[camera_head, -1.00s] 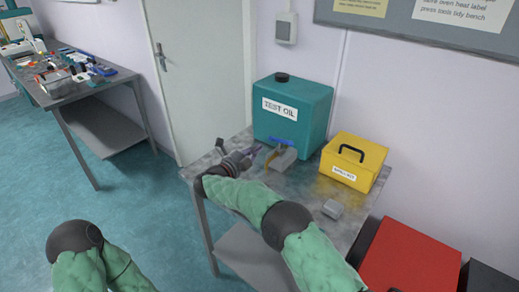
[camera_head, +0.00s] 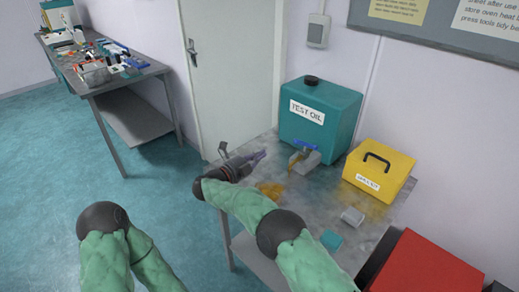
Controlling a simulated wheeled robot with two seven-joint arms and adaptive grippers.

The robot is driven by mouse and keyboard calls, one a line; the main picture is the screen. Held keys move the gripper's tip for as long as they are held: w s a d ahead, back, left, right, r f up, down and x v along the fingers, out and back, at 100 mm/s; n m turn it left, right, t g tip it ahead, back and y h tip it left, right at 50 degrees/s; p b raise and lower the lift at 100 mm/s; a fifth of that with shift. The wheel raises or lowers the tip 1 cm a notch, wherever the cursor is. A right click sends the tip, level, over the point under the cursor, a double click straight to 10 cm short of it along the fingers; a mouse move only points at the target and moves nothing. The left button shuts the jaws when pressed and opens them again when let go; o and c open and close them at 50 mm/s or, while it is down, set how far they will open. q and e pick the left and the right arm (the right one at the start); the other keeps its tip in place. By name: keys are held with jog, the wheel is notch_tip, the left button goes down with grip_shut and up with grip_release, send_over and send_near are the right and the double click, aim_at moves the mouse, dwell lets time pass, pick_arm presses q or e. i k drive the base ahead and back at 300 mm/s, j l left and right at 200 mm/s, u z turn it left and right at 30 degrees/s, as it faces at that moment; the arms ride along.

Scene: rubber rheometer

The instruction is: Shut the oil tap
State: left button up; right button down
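The teal oil container (camera_head: 320,122), labelled TEST OIL, stands at the back of the grey table. Its tap has a blue handle (camera_head: 304,146) low on the front. Amber oil shows just below the tap, beside a small grey vessel (camera_head: 308,161). An amber puddle (camera_head: 270,189) lies on the table in front. My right gripper (camera_head: 260,156) is left of the tap, above the table, with a visible gap to the handle. Its fingers are seen edge-on, so their opening is unclear. My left arm is at the lower left; its gripper is out of view.
A yellow box (camera_head: 379,170) with a black handle stands right of the container. A small grey block (camera_head: 352,216) and a teal block (camera_head: 331,240) lie near the front. A red box (camera_head: 425,268) is at the lower right. A cluttered bench (camera_head: 105,92) stands far left.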

aim_at(296, 141)
jog(key=k+j, duration=0.2)
jog(key=j, duration=0.2)
jog(key=k+j, duration=0.45)
jog(key=j, duration=0.3)
